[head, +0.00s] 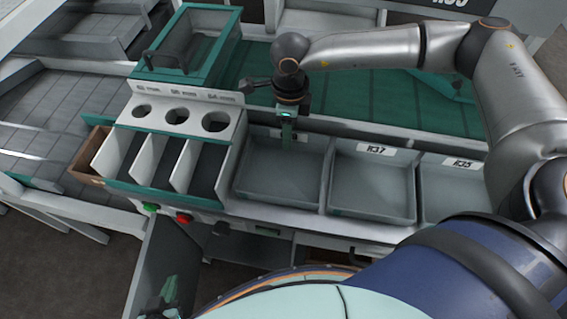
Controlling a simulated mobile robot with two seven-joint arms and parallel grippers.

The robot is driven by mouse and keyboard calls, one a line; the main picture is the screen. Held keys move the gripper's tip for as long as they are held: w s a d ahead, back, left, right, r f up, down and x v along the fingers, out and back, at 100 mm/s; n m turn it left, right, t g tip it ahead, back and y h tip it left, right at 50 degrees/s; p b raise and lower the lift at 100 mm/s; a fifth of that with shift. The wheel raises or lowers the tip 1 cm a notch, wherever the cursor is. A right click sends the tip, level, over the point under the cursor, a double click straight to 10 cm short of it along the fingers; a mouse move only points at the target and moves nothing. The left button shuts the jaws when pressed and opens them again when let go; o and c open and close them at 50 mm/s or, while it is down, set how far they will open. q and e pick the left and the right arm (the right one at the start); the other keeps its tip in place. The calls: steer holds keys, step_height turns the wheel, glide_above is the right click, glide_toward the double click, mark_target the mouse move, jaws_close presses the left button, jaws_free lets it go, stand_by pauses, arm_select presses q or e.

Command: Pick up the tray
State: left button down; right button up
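Several grey open trays sit in a row on the bench. The left tray (262,190) looks empty; its label area is hidden by my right gripper. The middle tray (372,190), labelled R37, and the right tray (447,198), labelled R35, also look empty.
A sizing unit with round holes and white-walled chutes (150,160) stands left of the trays. A green-framed bin (190,50) is behind it. A brown box (90,155) is at the left. Green and red buttons (184,217) are on the bench front.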

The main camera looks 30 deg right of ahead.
steer(key=shift+f, duration=0.35)
steer(key=shift+c, duration=0.3)
jaws_close()
stand_by(0.9)
